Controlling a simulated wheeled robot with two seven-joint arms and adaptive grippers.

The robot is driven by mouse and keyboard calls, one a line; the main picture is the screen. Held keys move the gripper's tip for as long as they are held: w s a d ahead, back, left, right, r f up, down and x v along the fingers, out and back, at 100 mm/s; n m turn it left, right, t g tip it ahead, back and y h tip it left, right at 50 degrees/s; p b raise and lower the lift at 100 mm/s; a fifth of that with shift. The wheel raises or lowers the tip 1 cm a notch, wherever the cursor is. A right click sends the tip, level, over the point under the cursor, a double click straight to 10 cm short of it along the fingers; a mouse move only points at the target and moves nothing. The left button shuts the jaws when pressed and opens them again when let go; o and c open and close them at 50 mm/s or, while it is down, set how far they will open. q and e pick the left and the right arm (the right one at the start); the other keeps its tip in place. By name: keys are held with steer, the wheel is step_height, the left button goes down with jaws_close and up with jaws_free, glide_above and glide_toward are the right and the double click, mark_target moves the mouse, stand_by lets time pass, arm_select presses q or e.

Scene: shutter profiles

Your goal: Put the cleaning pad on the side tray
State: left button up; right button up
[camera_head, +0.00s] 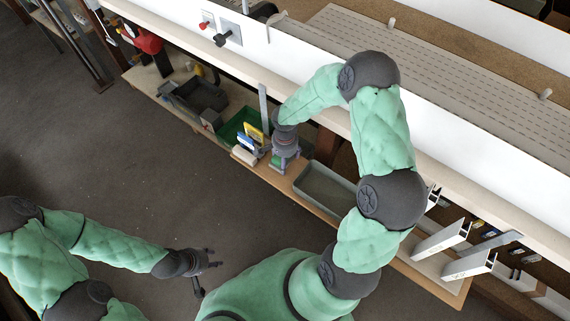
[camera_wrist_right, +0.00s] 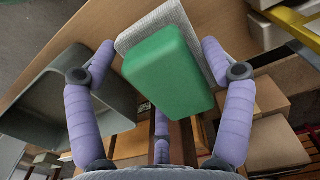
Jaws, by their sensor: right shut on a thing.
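The cleaning pad, a green block with a whitish woven face (camera_wrist_right: 165,68), sits between the fingers of my right gripper (camera_wrist_right: 160,55) in the right wrist view. In the head view, my right gripper (camera_head: 284,160) is over the wooden bench, and only a little green of the pad shows below it. A shallow grey tray (camera_head: 352,184) lies just right of this gripper; its wall also shows at left in the wrist view (camera_wrist_right: 45,75). My left gripper (camera_head: 206,272) is open and empty over the floor, far from the bench.
A green tray (camera_head: 231,130) and small yellow, blue and white items (camera_head: 247,142) stand left of my right gripper. A dark grey bin (camera_head: 200,95) is farther left. White profiles (camera_head: 440,240) stand at the bench's right end. A long white wall rises behind.

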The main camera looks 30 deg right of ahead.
steer(key=shift+f+b, duration=0.85)
steer(key=shift+f, duration=0.75)
steer(key=shift+f, duration=0.15)
steer(key=o, duration=1.1)
steer(key=shift+c, duration=0.2)
